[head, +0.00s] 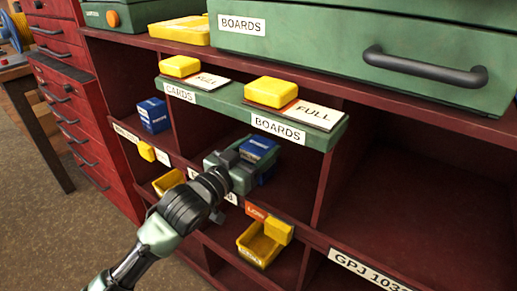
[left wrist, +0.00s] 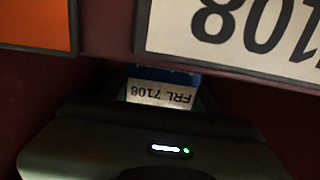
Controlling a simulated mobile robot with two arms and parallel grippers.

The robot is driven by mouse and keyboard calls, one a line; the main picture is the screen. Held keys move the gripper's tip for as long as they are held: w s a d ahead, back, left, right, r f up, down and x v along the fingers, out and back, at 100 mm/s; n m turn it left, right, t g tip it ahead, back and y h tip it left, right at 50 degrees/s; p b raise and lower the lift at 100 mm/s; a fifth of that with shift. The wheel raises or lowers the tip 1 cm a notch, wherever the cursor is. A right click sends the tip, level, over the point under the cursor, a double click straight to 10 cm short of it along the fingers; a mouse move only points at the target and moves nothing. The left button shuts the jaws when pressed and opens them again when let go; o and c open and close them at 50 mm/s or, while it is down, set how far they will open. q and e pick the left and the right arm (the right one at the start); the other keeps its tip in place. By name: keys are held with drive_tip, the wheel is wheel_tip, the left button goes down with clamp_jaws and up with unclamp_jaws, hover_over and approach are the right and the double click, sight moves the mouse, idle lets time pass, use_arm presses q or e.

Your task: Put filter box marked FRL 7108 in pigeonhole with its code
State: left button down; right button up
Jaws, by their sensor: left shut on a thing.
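The filter box (head: 257,148) is blue, with a white label that reads FRL 7108, upside down in the left wrist view (left wrist: 160,95). My left gripper (head: 245,160) is shut on it at the mouth of the middle pigeonhole, under the tray marked BOARDS. How deep the box sits in the hole is hard to tell. A code plate ending in 108 (left wrist: 235,28) shows close by in the left wrist view; in the head view my gripper and arm mostly cover the plate under this hole. My right gripper is in neither view.
More blue shows just behind the gripper. Another blue box (head: 154,114) stands in a hole to the left. A yellow bin (head: 258,245) hangs below beside an orange LOW card (head: 256,212). The GPJ hole at right looks empty. The green BOARDS tray (head: 300,132) overhangs.

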use_arm(q)
drive_tip(key=shift+c, duration=1.9)
unclamp_jaws()
drive_tip(key=shift+f, duration=0.1)
drive_tip(key=shift+s+a, duration=0.25)
drive_tip(key=shift+s, duration=0.05)
drive_tip(key=v, duration=1.1)
drive_tip(key=shift+p, duration=0.45)
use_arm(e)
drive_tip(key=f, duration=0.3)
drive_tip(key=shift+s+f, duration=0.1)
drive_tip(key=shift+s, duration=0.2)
use_arm(q)
drive_tip(key=shift+s, duration=0.15)
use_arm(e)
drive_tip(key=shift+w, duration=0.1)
